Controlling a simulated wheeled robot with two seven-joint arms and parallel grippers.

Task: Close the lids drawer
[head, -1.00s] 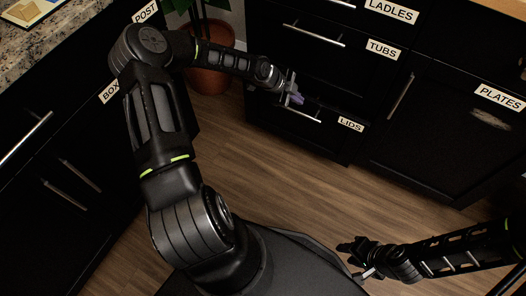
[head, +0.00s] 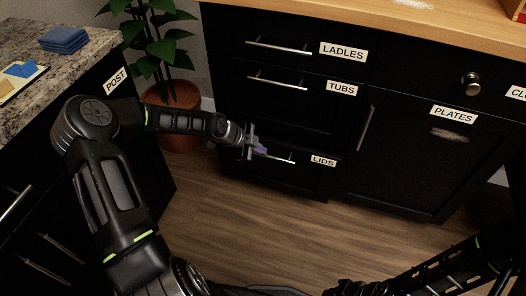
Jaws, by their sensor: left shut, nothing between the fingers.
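The lids drawer (head: 300,178) is the lowest black drawer front in the stack, with a LIDS label (head: 322,160) and a bar handle (head: 283,160). It looks flush or nearly flush with the drawers above; I cannot tell whether a small gap is left. My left gripper (head: 261,150) is shut and empty, its purple fingertips at the upper left of the drawer front, by the handle. Whether they touch is unclear. The gripper and wrist hide the drawer's upper left part. My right gripper (head: 345,287) is low at the bottom edge, dark and partly cut off.
The tubs drawer (head: 300,105) and ladles drawer (head: 280,30) above look shut. The plates cabinet door (head: 400,150) is to the right. A potted plant (head: 178,115) stands left of the drawers, behind my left arm. The wooden floor (head: 250,225) in front is clear.

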